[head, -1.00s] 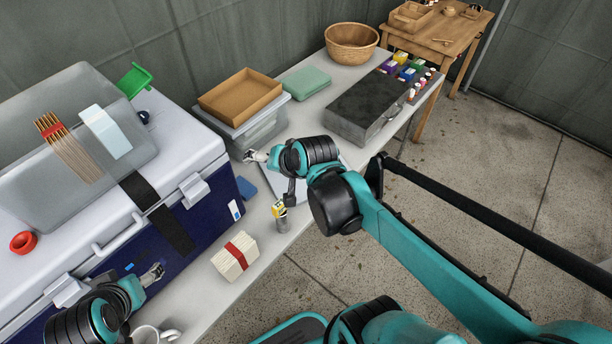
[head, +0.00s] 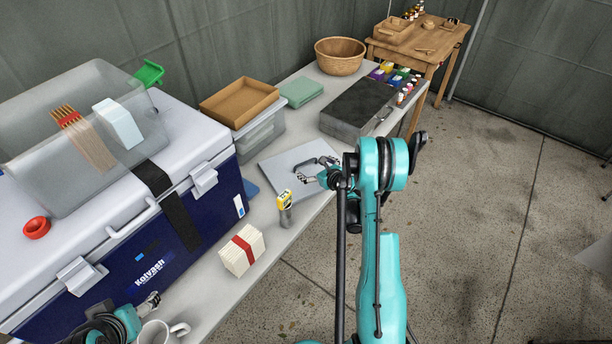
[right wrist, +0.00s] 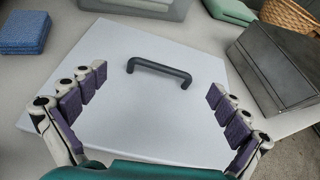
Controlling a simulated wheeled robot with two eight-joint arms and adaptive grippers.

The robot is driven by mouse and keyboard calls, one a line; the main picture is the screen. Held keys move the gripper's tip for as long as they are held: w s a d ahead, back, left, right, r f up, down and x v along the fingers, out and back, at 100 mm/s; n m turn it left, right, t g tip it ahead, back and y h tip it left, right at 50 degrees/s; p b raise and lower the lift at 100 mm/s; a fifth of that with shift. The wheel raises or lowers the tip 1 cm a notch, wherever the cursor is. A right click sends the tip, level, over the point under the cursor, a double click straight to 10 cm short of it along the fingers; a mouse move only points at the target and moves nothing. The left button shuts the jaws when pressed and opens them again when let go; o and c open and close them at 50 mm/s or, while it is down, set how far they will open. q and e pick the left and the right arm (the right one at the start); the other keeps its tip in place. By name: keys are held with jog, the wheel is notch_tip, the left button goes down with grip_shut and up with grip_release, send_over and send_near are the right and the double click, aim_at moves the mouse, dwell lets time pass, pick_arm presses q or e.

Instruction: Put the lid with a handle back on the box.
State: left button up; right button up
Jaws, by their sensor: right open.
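The lid is a flat light-grey plate (head: 283,165) with a dark bar handle (head: 322,161), lying flat on the table. My right gripper (head: 318,174) is above the plate beside the handle, open and empty. In the right wrist view its fingers (right wrist: 157,80) are spread wide, one on each side of the handle and apart from it. I cannot tell which container the lid belongs to. My left gripper (head: 150,302) is low at the left, in front of the cooler.
A clear bin (head: 262,132) with a cardboard tray (head: 238,101) on it stands behind the plate. A dark grey case (head: 355,108) stands to the right.

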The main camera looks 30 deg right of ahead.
aim_at(306, 163)
jog(key=shift+s+d+f+m, duration=0.15)
jog(key=shift+d+f+m, duration=0.15)
jog(key=shift+f, duration=0.25)
jog(key=shift+s+d+f+m, duration=0.15)
jog(key=shift+f+m, duration=0.15)
jog(key=shift+f, duration=0.2)
jog(key=b+x, duration=0.3)
jog(key=x, duration=0.4)
jog(key=shift+w+f, duration=0.1)
jog(key=shift+w, duration=0.25)
jog(key=c, duration=1)
jog(key=shift+r, duration=0.2)
